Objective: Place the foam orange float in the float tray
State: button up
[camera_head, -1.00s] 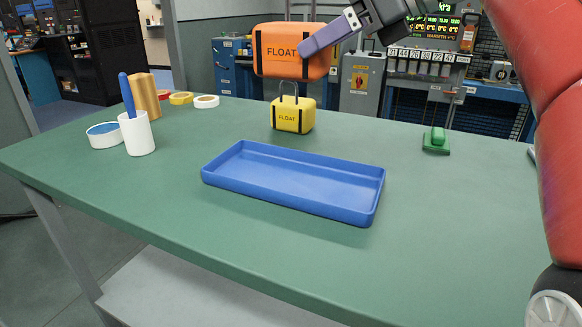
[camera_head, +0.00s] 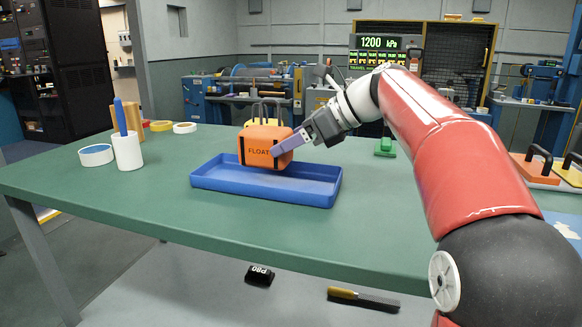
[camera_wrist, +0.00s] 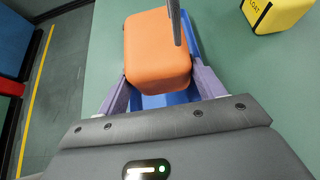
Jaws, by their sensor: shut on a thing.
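The orange foam float (camera_head: 258,148), with black straps and a grey handle on top, is held over the blue float tray (camera_head: 240,185). Its lower part is close to the tray; I cannot tell whether it touches the tray floor. My gripper (camera_head: 281,149) is shut on the float from the right. In the wrist view, the float (camera_wrist: 157,48) sits between the two purple fingers of my gripper (camera_wrist: 160,85). The blue tray (camera_wrist: 202,50) shows partly beneath it, mostly hidden by the float and gripper.
A yellow float (camera_wrist: 277,12) stands behind the tray, largely hidden by the orange one in the head view. A white cup (camera_head: 128,151) and tape rolls (camera_head: 96,154) stand at left.

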aim_at(290, 160)
jog(key=shift+f+b, duration=2)
jog(key=shift+b, duration=0.45)
jog(key=shift+r, duration=0.1)
jog(key=o, duration=0.9)
